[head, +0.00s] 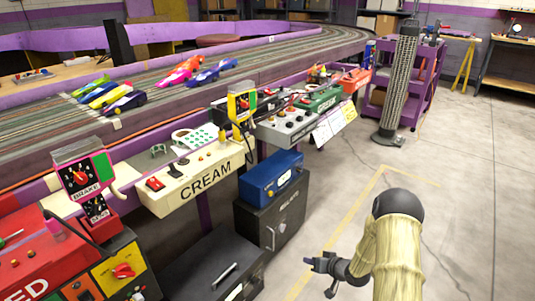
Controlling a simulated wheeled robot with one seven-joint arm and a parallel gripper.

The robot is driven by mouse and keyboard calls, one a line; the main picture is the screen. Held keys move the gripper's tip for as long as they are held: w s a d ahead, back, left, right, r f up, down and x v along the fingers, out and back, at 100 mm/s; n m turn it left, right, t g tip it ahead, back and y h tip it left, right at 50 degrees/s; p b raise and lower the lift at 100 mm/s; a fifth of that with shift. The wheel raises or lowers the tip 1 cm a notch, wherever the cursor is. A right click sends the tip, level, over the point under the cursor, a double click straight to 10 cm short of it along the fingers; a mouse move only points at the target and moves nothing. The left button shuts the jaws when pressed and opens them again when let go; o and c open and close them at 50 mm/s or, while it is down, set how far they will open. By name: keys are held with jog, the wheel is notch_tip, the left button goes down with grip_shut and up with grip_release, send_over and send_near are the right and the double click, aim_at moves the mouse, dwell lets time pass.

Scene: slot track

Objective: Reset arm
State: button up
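My arm comes up from the bottom right of the head view, over the concrete floor. My gripper (312,263) is at its end, pointing left, to the right of the black cases and apart from them. It is small and dark in this view, and the gap between its fingers is not clear. I see nothing held in it.
A slot track (210,95) with several cars runs along the left. Control boxes line its edge, one marked CREAM (195,177). A blue box (271,175) stands on a black case (270,220).

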jog(key=s+d+r+g+h+p, duration=0.1)
jog(key=s+r+h+p, duration=0.15)
jog(key=r, duration=0.85)
jog(key=s+d+r+g+h+p, duration=0.1)
jog(key=s+r+h+p, duration=0.2)
jog(key=r, duration=0.7)
jog(key=s+a+r+m+g+p, duration=0.1)
jog(key=s+a+r+g+p, duration=0.1)
jog(key=s+r, duration=0.75)
jog(key=s+a+r+g+p, duration=0.15)
jog(key=s+r, duration=0.45)
jog(key=s, duration=0.6)
notch_tip(320, 180, up, 37)
jog(key=p, duration=3.8)
jog(key=shift+w+r+g+h, duration=0.2)
jog(key=shift+w+g+h, duration=0.15)
jog(key=shift+h, duration=0.1)
jog(key=shift+d, duration=0.1)
